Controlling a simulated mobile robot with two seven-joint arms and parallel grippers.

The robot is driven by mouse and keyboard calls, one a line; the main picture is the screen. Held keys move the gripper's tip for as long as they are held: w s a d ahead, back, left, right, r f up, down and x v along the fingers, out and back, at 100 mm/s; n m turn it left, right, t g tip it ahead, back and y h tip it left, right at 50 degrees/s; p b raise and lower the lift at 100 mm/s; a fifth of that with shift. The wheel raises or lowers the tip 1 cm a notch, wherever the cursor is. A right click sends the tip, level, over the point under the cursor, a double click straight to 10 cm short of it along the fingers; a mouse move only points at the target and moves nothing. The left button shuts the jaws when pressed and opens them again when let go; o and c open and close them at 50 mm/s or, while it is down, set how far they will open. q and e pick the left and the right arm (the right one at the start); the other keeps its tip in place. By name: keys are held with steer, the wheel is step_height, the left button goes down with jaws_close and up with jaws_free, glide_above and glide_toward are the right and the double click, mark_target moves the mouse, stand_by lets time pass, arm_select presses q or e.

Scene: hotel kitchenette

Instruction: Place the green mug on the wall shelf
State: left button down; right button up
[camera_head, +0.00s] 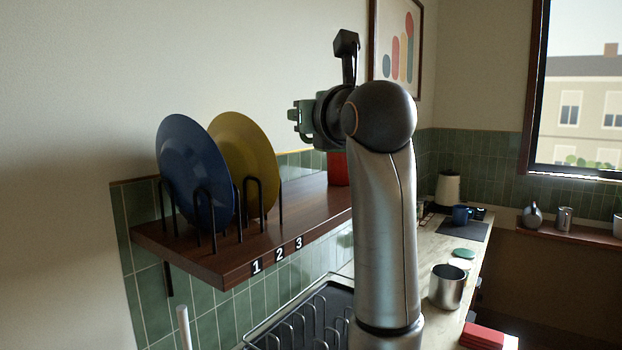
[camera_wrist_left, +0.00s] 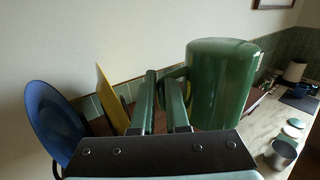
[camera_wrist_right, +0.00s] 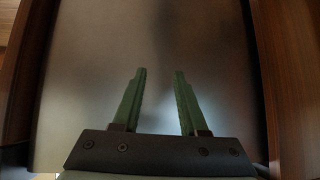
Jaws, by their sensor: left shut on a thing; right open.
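The green mug (camera_wrist_left: 222,88) is in the left wrist view, just right of my left gripper (camera_wrist_left: 165,78). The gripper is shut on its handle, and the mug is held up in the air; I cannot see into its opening. In the head view my left gripper (camera_head: 302,118) is above the dark wood wall shelf (camera_head: 215,262), and my arm hides much of it. Green parts there are hard to tell apart. The shelf bears the numbers 1, 2, 3 on its front edge. My right gripper (camera_wrist_right: 157,80) is open and empty before a grey surface.
A blue plate (camera_head: 190,170) and a yellow plate (camera_head: 245,160) stand in black racks at the shelf's left. A red object (camera_head: 338,170) is on the shelf behind my arm. Below are a dish rack (camera_head: 310,318) and a counter with a metal pot (camera_head: 447,288).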

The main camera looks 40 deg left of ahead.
arm_select(q)
steer(key=w+a+f+p, duration=0.1)
steer(key=w+a+f, duration=0.1)
steer(key=f, duration=0.1)
steer(key=w+a+f+p, duration=0.1)
steer(key=w+a+f, duration=0.2)
steer(key=f, duration=0.1)
steer(key=w+a+f+p, duration=0.1)
steer(key=w+a+f, duration=0.2)
steer(key=f, duration=0.1)
steer(key=shift+a+f, duration=0.15)
steer(key=shift+f, duration=0.1)
steer(key=shift+s+f, duration=0.1)
steer(key=shift+f, duration=0.35)
steer(key=c, duration=0.9)
jaws_free()
